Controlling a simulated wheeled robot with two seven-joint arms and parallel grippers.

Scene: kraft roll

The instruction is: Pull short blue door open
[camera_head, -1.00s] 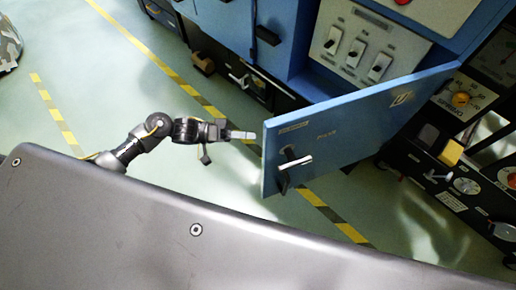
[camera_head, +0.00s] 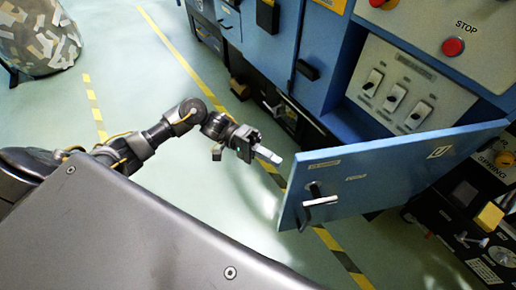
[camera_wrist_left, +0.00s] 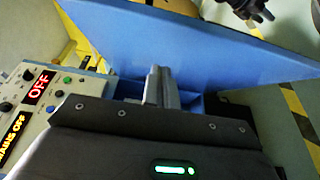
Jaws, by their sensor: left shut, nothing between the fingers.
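The short blue door (camera_head: 400,172) stands swung out from the blue cabinet, hinged at its right end in the head view. Its outer face carries a lever handle (camera_head: 320,201) near the free edge. My left gripper (camera_head: 268,154) is shut and empty, just left of the door's free upper corner and away from the handle. In the left wrist view the shut fingers (camera_wrist_left: 160,86) point toward the broad blue door panel (camera_wrist_left: 190,40). Whether they touch it cannot be told. My right gripper is not in view in the head view.
The cabinet's switch panel (camera_head: 395,85) is exposed behind the door, with a red stop button (camera_head: 453,46) above. A dark machine with a yellow block (camera_head: 489,216) stands at right. A patterned round object (camera_head: 40,35) is at upper left. Green floor left of the door is open.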

